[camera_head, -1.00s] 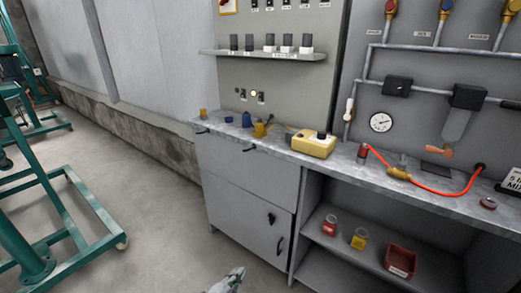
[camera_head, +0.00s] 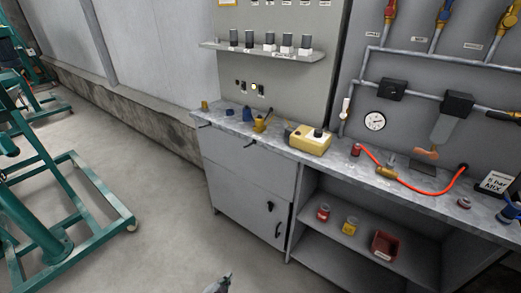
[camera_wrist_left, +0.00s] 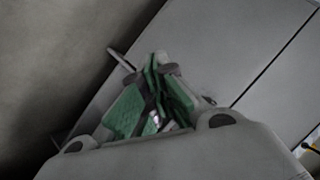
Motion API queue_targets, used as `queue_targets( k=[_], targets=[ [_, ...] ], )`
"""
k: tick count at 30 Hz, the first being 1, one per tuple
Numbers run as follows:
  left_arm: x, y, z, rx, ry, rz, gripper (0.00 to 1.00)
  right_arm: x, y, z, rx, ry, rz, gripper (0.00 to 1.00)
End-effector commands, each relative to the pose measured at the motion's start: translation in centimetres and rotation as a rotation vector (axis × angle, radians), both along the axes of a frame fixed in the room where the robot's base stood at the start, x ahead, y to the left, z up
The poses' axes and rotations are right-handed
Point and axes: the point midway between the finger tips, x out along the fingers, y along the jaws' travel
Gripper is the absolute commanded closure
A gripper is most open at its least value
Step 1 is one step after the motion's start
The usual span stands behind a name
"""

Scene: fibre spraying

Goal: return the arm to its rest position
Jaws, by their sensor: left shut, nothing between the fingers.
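My left gripper (camera_head: 222,284) shows only as a small tip at the bottom edge of the head view, low in front of the grey cabinet. The left wrist view shows this gripper (camera_wrist_left: 155,112) with its green-padded fingers closed together and nothing between them. The grey cabinet (camera_head: 235,190) front lies beyond the fingers, apart from them. The rest of the left arm is out of the head view. My right gripper is in neither view.
The worktop (camera_head: 275,140) carries a yellow box (camera_head: 310,139), a blue container (camera_head: 247,114) and an orange hose (camera_head: 430,196). The open shelf below holds a red bin (camera_head: 384,245) and two jars. A green frame (camera_head: 75,225) stands at left. Bare floor lies between.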

Motion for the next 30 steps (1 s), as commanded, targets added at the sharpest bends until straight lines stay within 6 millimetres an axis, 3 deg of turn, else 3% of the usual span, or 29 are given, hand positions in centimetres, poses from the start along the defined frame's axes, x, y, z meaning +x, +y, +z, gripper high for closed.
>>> queue_targets(
  k=[30],
  targets=[
    [-12.2,5.5,-3.0,-0.087,0.376,0.243,1.0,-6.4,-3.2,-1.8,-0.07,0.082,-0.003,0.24]
  ],
)
